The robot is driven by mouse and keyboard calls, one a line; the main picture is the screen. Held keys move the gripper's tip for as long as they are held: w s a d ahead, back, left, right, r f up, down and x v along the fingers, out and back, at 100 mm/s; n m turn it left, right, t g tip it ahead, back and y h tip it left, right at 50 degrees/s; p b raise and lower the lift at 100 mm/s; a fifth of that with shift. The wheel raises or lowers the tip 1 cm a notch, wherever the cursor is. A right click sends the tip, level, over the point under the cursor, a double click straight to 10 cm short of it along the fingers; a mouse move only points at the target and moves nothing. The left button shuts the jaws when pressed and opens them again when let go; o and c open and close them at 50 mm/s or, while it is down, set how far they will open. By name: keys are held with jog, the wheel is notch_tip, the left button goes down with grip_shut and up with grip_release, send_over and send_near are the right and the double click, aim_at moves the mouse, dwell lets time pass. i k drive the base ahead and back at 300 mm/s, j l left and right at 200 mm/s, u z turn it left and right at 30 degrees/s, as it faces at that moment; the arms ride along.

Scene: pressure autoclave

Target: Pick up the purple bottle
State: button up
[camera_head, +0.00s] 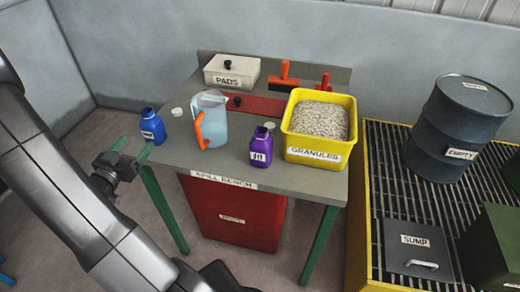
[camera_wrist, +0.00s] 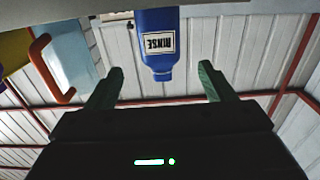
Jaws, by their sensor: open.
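The purple bottle (camera_head: 261,148) stands upright on the grey spill bench (camera_head: 223,172), between the clear jug with an orange handle and the yellow granules bin. It has a white label and an open-looking neck. My gripper (camera_head: 133,148) is at the bench's left edge, close to the blue bottle (camera_head: 152,127) and well left of the purple one. In the wrist view my gripper (camera_wrist: 160,85) has its green fingers spread apart. The blue bottle (camera_wrist: 157,40), labelled RINSE, shows upside down beyond them, with nothing gripped.
The jug (camera_head: 209,120) stands between the blue and purple bottles. The granules bin (camera_head: 319,150) is close on the purple bottle's right. White lids (camera_head: 177,112) lie on the bench. A pads box (camera_head: 232,71) and red-orange tools (camera_head: 285,77) are behind. A drum (camera_head: 460,127) stands at right.

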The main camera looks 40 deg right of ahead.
aim_at(261, 144)
jog(key=k+l+u, duration=0.25)
jog(key=k+l, duration=0.15)
jog(key=k+l+u, duration=0.25)
jog(key=k, duration=0.35)
jog(key=l, duration=0.1)
